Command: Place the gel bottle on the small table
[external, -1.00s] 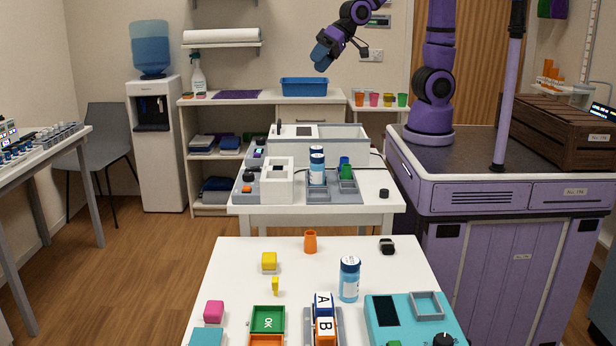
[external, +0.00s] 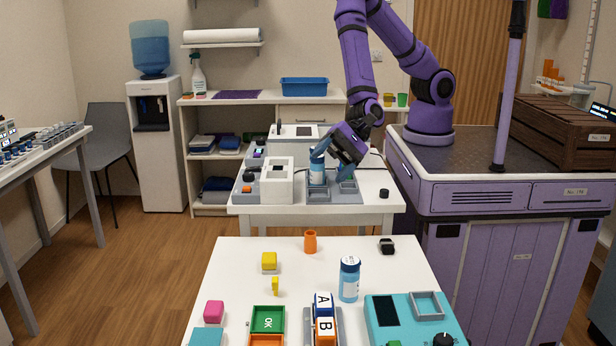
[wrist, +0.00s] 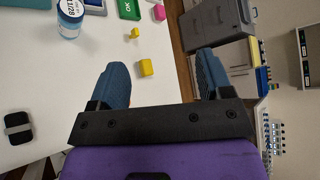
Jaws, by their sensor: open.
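A blue-capped bottle with a pale label (external: 349,282) stands upright on the near white table (external: 225,290). It also shows at the top left of the wrist view (wrist: 68,20).
The near table carries a yellow cube (external: 269,261), an orange cup (external: 310,242), a black item (external: 387,246), lettered blocks (external: 323,318) and a teal device (external: 410,318). White and grey devices (external: 277,181) crowd the rear table. The near table's middle has bare room.

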